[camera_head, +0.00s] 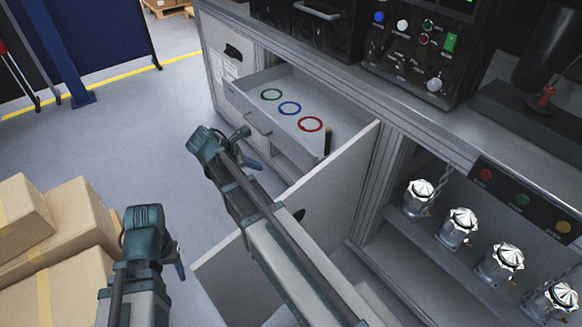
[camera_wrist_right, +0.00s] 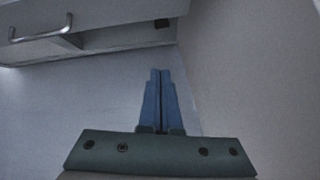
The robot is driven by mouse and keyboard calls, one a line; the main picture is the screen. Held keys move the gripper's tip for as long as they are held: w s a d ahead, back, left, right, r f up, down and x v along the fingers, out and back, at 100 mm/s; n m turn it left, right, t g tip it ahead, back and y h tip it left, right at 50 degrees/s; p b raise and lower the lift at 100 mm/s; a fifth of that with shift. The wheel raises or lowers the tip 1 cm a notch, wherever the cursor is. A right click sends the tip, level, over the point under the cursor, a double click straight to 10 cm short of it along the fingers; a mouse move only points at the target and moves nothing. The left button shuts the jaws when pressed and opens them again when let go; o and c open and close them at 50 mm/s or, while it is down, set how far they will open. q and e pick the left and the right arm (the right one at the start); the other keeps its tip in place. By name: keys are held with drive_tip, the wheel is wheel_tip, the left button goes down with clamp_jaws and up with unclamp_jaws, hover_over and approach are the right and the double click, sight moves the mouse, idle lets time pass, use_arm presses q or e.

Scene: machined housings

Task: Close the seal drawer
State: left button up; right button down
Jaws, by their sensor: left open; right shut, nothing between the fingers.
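The seal drawer (camera_head: 312,96) is pulled out of the white cabinet. A green ring (camera_head: 272,94), a blue ring (camera_head: 290,108) and a red ring (camera_head: 311,124) lie in it. Its bar handle (camera_head: 257,126) faces the open floor and also shows at upper left in the right wrist view (camera_wrist_right: 42,24). My right gripper (camera_head: 254,164) is just in front of the drawer front, near the handle; its blue fingers (camera_wrist_right: 161,98) are shut and empty. I cannot tell whether it touches the drawer. My left gripper (camera_head: 178,262) is open at lower left, away from the drawer.
A white cabinet door (camera_head: 335,190) stands open beside the drawer, close to my right arm. Cardboard boxes (camera_head: 75,225) are stacked at left. Several silvery machined parts (camera_head: 462,222) stand on the shelf at right. The grey floor (camera_head: 150,130) left of the drawer is clear.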

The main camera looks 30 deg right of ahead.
drive_tip(key=w+d+n+h, duration=0.1)
drive_tip(key=w+d+n, duration=0.1)
drive_tip(key=d, duration=0.2)
drive_tip(key=b, duration=0.8)
approach(299, 159)
drive_tip(key=x, duration=0.5)
drive_tip(key=shift+a+f, duration=0.3)
drive_tip(key=shift+f, duration=0.2)
drive_tip(key=shift+w+d, duration=0.1)
drive_tip(key=shift+d, duration=0.5)
drive_tip(key=d, duration=0.9)
drive_tip(key=w+d, duration=0.1)
drive_tip(key=d, duration=0.9)
drive_tip(key=w+d, duration=0.1)
drive_tip(key=d, duration=0.8)
drive_tip(key=shift+w+d, duration=0.1)
drive_tip(key=shift+d, duration=0.3)
